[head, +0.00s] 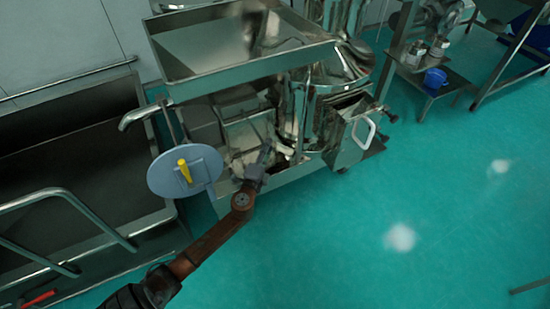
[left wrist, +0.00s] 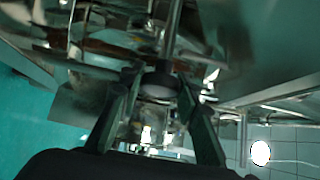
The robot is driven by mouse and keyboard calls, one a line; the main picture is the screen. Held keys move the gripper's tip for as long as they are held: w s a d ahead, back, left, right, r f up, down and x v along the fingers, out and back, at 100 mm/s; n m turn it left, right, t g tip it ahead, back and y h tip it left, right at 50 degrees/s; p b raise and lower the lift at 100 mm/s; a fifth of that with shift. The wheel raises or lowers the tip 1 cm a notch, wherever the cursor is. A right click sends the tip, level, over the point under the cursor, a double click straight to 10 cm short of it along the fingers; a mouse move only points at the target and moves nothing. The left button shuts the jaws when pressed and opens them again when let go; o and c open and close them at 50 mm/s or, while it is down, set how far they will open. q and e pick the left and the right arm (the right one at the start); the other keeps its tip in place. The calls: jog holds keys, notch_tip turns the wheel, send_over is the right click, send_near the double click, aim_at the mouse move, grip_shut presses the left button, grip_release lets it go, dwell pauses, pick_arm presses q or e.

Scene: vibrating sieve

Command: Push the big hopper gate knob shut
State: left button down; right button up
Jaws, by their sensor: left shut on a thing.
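The big steel hopper (head: 215,85) is a wide open tray on top of the sieve machine in the head view. My left gripper (head: 264,158) reaches in under the hopper's front edge. In the left wrist view, my left gripper (left wrist: 157,88) has one finger on each side of a dark round knob (left wrist: 160,84) and is shut on it. A metal rod (left wrist: 173,30) shows just above the knob. In the head view the knob cannot be made out behind the gripper. My right gripper is in neither view.
A grey round disc with a yellow handle (head: 185,171) stands left of my arm. A steel box with a white handle (head: 354,141) is to the right. A blue cup (head: 435,78) sits on a low shelf. The green floor (head: 450,180) at right is clear.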

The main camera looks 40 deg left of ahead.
pick_arm(q)
jog(key=shift+w+a+f, duration=0.1)
jog(key=shift+w+a, duration=0.05)
jog(key=shift+a, duration=0.3)
jog(key=shift+w+a+f, duration=0.1)
jog(key=shift+w+a, duration=0.05)
jog(key=shift+a, duration=0.3)
jog(key=shift+a+r, duration=0.15)
jog(key=shift+r, duration=0.1)
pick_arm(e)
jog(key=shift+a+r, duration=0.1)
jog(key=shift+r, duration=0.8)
pick_arm(q)
jog(key=c, duration=1.9)
grip_release()
jog(key=o, duration=0.3)
jog(key=shift+f, duration=0.1)
jog(key=shift+o, duration=0.7)
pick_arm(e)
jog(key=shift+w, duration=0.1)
pick_arm(q)
jog(key=shift+s+d, duration=0.35)
jog(key=shift+s, duration=0.1)
jog(key=v, duration=1.1)
